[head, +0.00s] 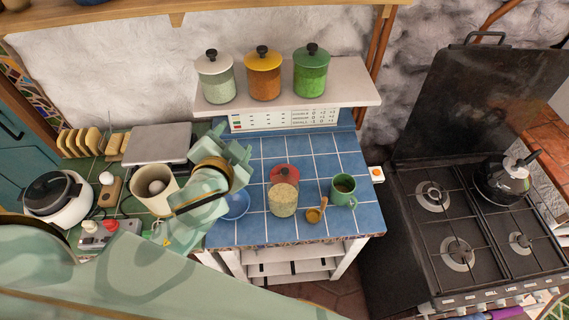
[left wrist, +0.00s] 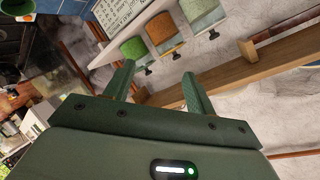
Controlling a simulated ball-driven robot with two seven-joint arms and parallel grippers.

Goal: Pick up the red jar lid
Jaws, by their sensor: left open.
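The red jar lid (head: 284,172) shows on the blue-tiled counter, just behind the top of a glass jar (head: 283,198) with beige contents. The jar hides part of the lid, and I cannot tell whether they touch. My left gripper (head: 240,153) is open and empty, to the left of the lid and apart from it. In the left wrist view its two fingers (left wrist: 160,85) are spread, with nothing between them; the red lid is not in that view. My right gripper is not in view.
A green mug (head: 343,190) and a small wooden-handled pot (head: 315,214) stand right of the jar. A blue bowl (head: 236,205) is under my left arm. A shelf (head: 350,94) with three lidded jars overhangs the back. A stove (head: 470,225) is at right.

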